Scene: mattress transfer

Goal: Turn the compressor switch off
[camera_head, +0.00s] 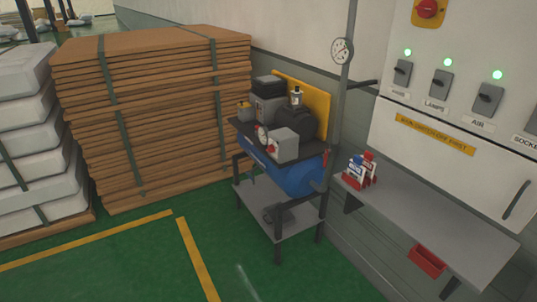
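The compressor has a blue tank (297,175) on a grey metal stand in the middle of the head view. A dark motor (297,123) and grey boxes sit on top of it. A light grey box (284,145) at its front has a small gauge and a red part beside it; I cannot tell whether this is the compressor switch. On the wall panel (412,131) at the right, grey lever switches include one labelled LAMPS (441,84) and one labelled AIR (486,98). Green lamps glow above the switches. Neither of my grippers is in view.
A grey shelf (440,225) with red and white tags (361,170) juts out below the panel. A red bin (427,260) hangs beneath it. A pipe with a gauge (342,51) stands beside the compressor. Strapped brown boards (160,115) are stacked left. Green floor in front is clear.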

